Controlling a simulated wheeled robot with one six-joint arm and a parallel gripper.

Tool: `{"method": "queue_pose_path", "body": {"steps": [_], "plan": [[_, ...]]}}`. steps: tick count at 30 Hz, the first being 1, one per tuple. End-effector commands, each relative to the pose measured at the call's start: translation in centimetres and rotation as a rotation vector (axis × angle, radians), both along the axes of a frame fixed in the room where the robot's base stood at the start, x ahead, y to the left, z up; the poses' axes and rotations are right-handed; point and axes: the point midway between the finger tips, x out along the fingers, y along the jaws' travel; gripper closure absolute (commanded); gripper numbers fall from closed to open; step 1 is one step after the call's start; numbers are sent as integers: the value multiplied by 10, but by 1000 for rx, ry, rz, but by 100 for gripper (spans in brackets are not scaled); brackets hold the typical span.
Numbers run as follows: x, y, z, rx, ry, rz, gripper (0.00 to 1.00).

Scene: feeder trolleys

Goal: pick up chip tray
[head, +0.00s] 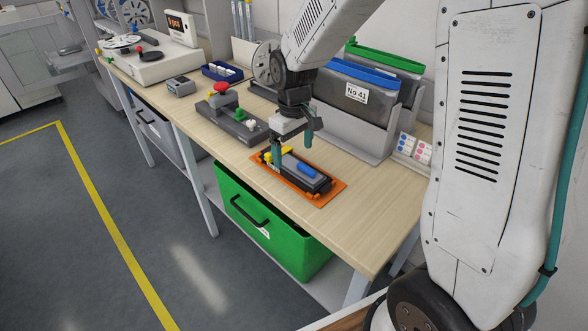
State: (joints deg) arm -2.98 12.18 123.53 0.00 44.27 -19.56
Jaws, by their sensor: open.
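My gripper (292,146) is open and points down over the workbench, with its teal-tipped fingers apart and nothing visible between them. Below and just in front of it, a dark block-shaped fixture (318,185) with a blue bar and yellow parts sits on an orange base plate (330,198). The left finger is close to the fixture's back left end; I cannot tell whether it touches. No object is clearly marked as the chip tray. A small blue tray (222,74) with light contents lies further back on the bench.
A grey device (238,124) with a red knob stands left of my gripper. Grey bins, one labelled "No 41" (357,93), stand in a rack behind. A green drawer bin (262,222) is under the bench (362,222). The bench's front right is clear.

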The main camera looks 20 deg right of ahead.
Motion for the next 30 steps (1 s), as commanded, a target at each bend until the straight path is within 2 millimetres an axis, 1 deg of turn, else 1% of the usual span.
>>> {"method": "queue_pose_path", "body": {"steps": [6, 9, 12, 18, 19, 20, 21, 23, 24, 25, 30], "plan": [[1, -2, -32, -1, 4, 0, 11], [1, -2, -45, 0, 3, 0, 11], [1, -2, -50, 0, 1, 0, 11], [1, -2, -51, 0, 0, 0, 11], [1, -2, -51, 0, 0, -1, 14], [1, -2, -51, 0, 0, -1, 22], [1, -2, -51, 0, 0, -1, 33], [1, -2, -51, 0, 0, -1, 50], [1, -2, -51, 0, 0, -1, 61], [1, -2, -51, 0, 0, -1, 64], [2, -2, -51, 0, 0, -1, 64]]}}
